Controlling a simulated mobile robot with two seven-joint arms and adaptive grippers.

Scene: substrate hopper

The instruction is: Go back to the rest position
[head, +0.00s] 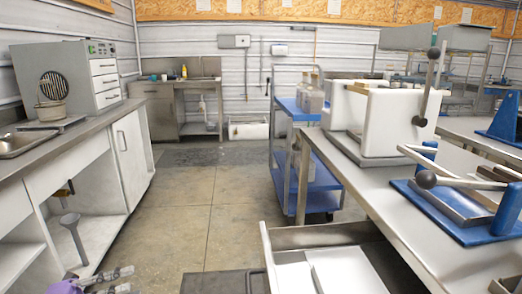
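My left gripper (128,279) shows at the bottom left, low in front of the left counter. Its two grey fingers are apart with a gap between them, and I see nothing held there. A purple part shows behind the fingers. My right gripper is not in view. The white hopper (385,122) with a dark ball-ended lever stands on the steel table (375,205) at the right. Its inside is hidden from here.
A drawer (282,238) stands open under the steel table. A blue-based lever device (440,212) sits on that table. A blue cart (283,160) with bottles stands beyond. The left counter (75,135) holds a sink and a grey cabinet. The middle floor (210,205) is clear.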

